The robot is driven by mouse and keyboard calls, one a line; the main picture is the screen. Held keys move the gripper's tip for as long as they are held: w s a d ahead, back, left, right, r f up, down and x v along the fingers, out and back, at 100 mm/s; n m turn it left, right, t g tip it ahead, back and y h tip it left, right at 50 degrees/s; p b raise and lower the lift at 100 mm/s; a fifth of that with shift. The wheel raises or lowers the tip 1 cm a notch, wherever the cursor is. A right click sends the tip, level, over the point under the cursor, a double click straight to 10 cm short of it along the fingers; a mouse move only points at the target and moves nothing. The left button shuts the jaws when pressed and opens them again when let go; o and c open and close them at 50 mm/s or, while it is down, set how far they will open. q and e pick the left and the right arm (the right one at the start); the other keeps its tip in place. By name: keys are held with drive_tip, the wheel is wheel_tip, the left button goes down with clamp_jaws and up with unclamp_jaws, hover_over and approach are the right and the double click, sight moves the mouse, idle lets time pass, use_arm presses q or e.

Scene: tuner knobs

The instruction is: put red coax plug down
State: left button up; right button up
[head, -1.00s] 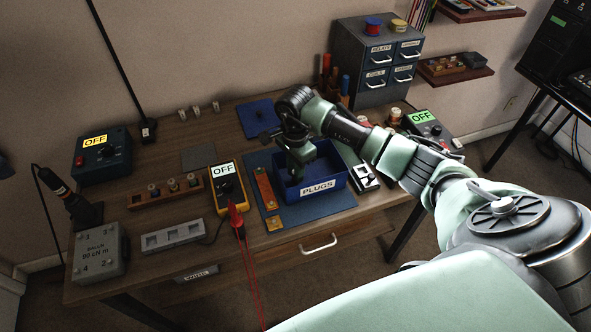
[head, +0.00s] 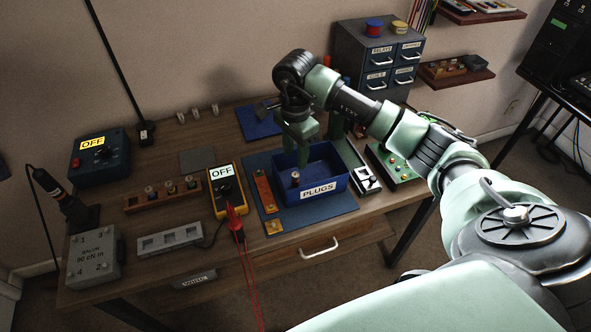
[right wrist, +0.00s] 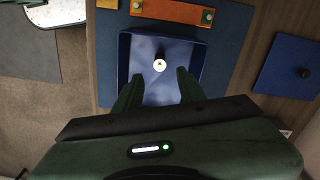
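The blue bin labelled PLUGS (head: 317,191) stands on a blue mat (head: 330,213). A small coax plug (head: 295,178) stands inside the bin toward its left side; its red colour does not show clearly. In the right wrist view the plug (right wrist: 159,64) shows a pale round end, just beyond my fingertips. My right gripper (head: 297,152) is above the bin, apart from the plug. Its two fingers (right wrist: 159,80) are spread with nothing between them. My left gripper is out of view.
A yellow meter reading OFF (head: 225,190) with red leads is left of the bin. A wooden rack with several knobs (head: 163,193) is farther left. A blue plate (head: 259,123) lies behind, and a green circuit board (head: 395,164) lies to the right.

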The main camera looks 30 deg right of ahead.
sight(295, 173)
drive_tip(key=shift+r+b, duration=0.35)
drive_tip(key=shift+r, duration=1.8)
